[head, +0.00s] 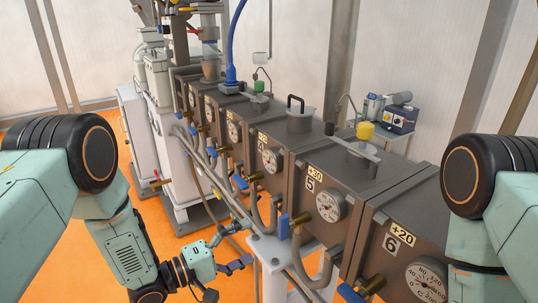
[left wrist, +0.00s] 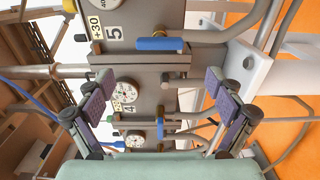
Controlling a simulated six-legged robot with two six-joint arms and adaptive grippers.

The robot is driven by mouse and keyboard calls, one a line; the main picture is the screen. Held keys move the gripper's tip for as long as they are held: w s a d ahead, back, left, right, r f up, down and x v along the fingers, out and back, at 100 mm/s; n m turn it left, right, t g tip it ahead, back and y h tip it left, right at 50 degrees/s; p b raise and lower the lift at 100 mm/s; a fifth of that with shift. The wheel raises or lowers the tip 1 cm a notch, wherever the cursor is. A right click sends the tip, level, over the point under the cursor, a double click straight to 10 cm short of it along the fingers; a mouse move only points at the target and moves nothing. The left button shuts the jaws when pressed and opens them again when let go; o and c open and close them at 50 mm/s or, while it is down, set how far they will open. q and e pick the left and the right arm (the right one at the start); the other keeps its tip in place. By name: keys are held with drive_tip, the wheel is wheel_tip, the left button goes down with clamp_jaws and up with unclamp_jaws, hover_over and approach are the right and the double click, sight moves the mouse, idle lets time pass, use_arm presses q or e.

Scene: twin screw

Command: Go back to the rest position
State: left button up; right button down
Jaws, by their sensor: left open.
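My left gripper (head: 232,250) is open and empty in front of the row of dark machine sections, low over the orange floor. In the left wrist view the two purple-padded fingers (left wrist: 163,82) are spread wide, with nothing between them. Behind them are the section marked 5, with a blue-handled valve (left wrist: 159,43), and the section marked 4, with a round gauge (left wrist: 126,92). The blue valve handle (head: 284,227) under section 5 is right of the gripper, apart from it. My right arm shows at the right edge of the head view; its gripper is hidden.
The machine's numbered sections (head: 320,183) run from back left to front right, with gauges, brass valves and grey hoses (head: 300,262) along the front. Orange floor (head: 60,240) is open at left.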

sight(279, 227)
use_arm(q)
drive_tip(key=x, duration=1)
drive_tip(key=shift+s+a, duration=0.1)
drive_tip(key=v, duration=1.2)
drive_tip(key=x, duration=1.2)
drive_tip(key=m, duration=0.4)
drive_tip(key=shift+r+m, duration=0.15)
drive_tip(key=shift+m, duration=0.15)
drive_tip(key=m, duration=0.4)
drive_tip(key=shift+m, duration=0.3)
drive_tip(key=m, duration=0.4)
drive_tip(key=shift+s+r, duration=0.1)
drive_tip(key=shift+s+d+m+b, duration=0.1)
drive_tip(key=shift+m+b, duration=0.05)
drive_tip(key=shift+m, duration=1.1)
drive_tip(key=shift+d+m+b, duration=0.1)
drive_tip(key=shift+m+b, duration=0.05)
drive_tip(key=shift+m, duration=1.1)
